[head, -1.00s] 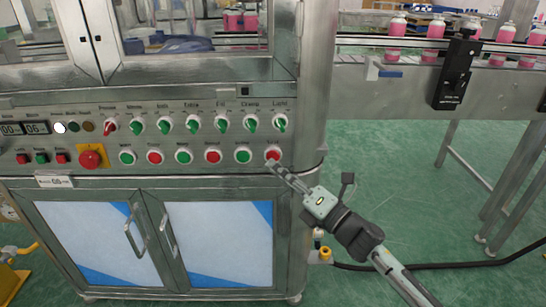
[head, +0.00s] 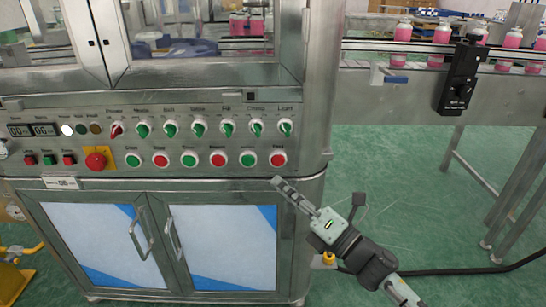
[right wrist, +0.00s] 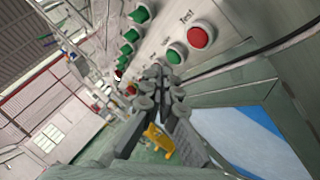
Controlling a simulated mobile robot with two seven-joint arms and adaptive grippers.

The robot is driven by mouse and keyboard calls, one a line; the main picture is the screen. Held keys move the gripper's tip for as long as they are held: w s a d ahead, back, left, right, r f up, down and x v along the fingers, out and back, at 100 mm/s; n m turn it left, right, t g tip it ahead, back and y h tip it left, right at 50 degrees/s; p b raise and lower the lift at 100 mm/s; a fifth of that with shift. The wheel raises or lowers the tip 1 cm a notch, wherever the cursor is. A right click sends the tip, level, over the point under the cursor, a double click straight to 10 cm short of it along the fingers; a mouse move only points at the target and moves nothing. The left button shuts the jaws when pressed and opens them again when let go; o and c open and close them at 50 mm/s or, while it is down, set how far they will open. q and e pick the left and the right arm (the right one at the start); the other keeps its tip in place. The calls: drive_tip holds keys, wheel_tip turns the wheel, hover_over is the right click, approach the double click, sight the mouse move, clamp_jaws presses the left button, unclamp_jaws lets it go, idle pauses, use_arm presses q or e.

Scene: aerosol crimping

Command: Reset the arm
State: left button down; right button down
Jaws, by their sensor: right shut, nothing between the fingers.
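My right gripper (head: 278,183) is in front of the machine's control panel (head: 140,144), below the rightmost red button (head: 277,160) of the lower row. Its fingers are closed together with nothing between them, and it stands apart from that button. In the right wrist view the shut fingers (right wrist: 158,75) point along the panel, with the red button (right wrist: 201,36) and a green button (right wrist: 176,54) beyond them. My left gripper does not show in either view.
A red emergency button (head: 96,161) on a yellow plate sits at the panel's left. Cabinet doors (head: 222,247) are below. A conveyor (head: 400,75) with pink bottles runs at the right. Green floor (head: 390,170) is open beside the machine; a dark hose (head: 450,271) lies there.

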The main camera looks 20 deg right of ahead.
drive_tip(key=s+d+f+m+g+h, duration=0.3)
drive_tip(key=d+f+m+h, duration=0.3)
drive_tip(key=f+m, duration=0.45)
drive_tip(key=s+d+f+m+g+h, duration=0.25)
drive_tip(key=d+f+m+h, duration=0.35)
drive_tip(key=f+m, duration=0.45)
drive_tip(key=s+a+f+m+g+y, duration=0.1)
drive_tip(key=s+f+m+g, duration=0.6)
drive_tip(key=s+f, duration=0.8)
drive_tip(key=s+a+g, duration=0.1)
drive_tip(key=s+g, duration=0.1)
drive_tip(key=shift+s+f, duration=0.25)
drive_tip(key=shift+s, duration=0.15)
drive_tip(key=shift+a+g, duration=0.1)
drive_tip(key=shift+g, duration=0.15)
